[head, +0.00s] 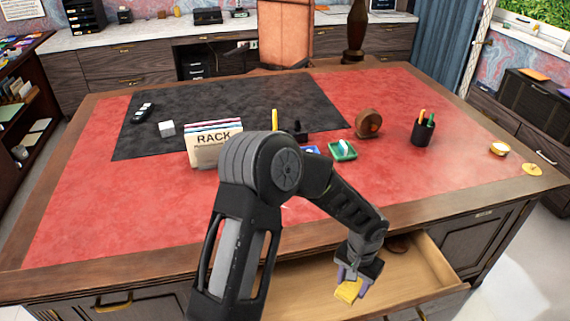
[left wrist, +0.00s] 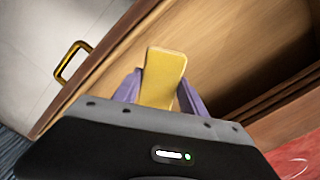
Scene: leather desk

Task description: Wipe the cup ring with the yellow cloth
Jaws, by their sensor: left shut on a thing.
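My left gripper (head: 352,280) is shut on the yellow cloth (head: 348,291), over the open desk drawer (head: 310,290). In the left wrist view the cloth (left wrist: 163,78) stands up between the two purple fingers of the gripper (left wrist: 160,92), with the drawer's wooden inside behind it. I cannot make out a cup ring on the desk top; my left arm hides part of the red leather (head: 90,205). My right gripper is not in view.
A rack of papers (head: 214,145), a green tray (head: 342,150), a round wooden item (head: 368,123) and a pen cup (head: 422,130) stand on the desk. A white cube (head: 166,129) sits on the black mat (head: 235,100). The right and front-left leather is mostly clear.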

